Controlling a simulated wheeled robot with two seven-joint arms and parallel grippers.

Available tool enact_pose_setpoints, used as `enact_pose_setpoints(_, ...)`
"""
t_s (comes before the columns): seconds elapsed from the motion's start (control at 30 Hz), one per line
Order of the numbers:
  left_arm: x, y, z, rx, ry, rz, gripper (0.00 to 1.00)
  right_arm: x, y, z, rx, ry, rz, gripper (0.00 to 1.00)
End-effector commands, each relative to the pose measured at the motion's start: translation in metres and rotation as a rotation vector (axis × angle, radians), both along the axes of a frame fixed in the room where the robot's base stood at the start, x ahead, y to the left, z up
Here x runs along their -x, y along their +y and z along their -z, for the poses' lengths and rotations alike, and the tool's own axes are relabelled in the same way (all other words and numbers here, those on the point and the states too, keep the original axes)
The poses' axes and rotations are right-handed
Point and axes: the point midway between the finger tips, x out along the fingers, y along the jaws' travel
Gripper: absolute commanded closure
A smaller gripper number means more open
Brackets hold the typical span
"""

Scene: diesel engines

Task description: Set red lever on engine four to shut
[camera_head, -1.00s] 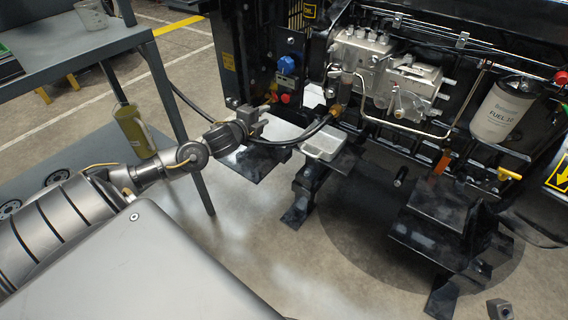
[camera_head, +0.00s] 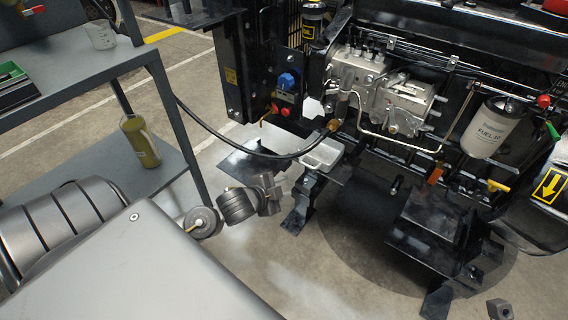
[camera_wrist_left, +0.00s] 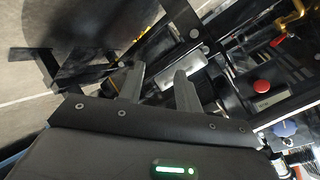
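A small red lever (camera_head: 274,107) shows beside a brass valve on the lower left of the black engine (camera_head: 400,40). In the left wrist view, the red lever (camera_wrist_left: 277,40) lies beside the brass valve at the upper right. Its exact angle is too small to tell. My left gripper (camera_head: 272,190) is below and in front of the lever, clear of it. In the left wrist view my left gripper (camera_wrist_left: 157,72) has its two fingers apart with nothing held between them. My right gripper is not in view. No engine number can be read.
A red knob (camera_head: 285,111) and blue knob (camera_head: 287,80) sit near the lever. A black hose (camera_head: 230,147) loops above my gripper. A grey tray (camera_head: 323,155) stands under the engine. A grey shelf cart (camera_head: 75,65) is at left. A yellow handle (camera_head: 497,186) is at right.

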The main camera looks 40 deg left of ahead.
Motion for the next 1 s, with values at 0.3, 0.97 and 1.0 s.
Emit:
enact_pose_setpoints(0.3,0.021,-0.023,0.0,0.099,0.045,-0.03,0.66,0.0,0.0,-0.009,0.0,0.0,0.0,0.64)
enact_pose_setpoints(0.97,0.051,-0.14,-0.062,0.507,-0.177,0.145,0.66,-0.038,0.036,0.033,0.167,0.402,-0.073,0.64)
enact_pose_setpoints(1.0,0.06,-0.16,-0.083,0.603,-0.232,0.18,0.66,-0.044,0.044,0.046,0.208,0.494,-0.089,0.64)
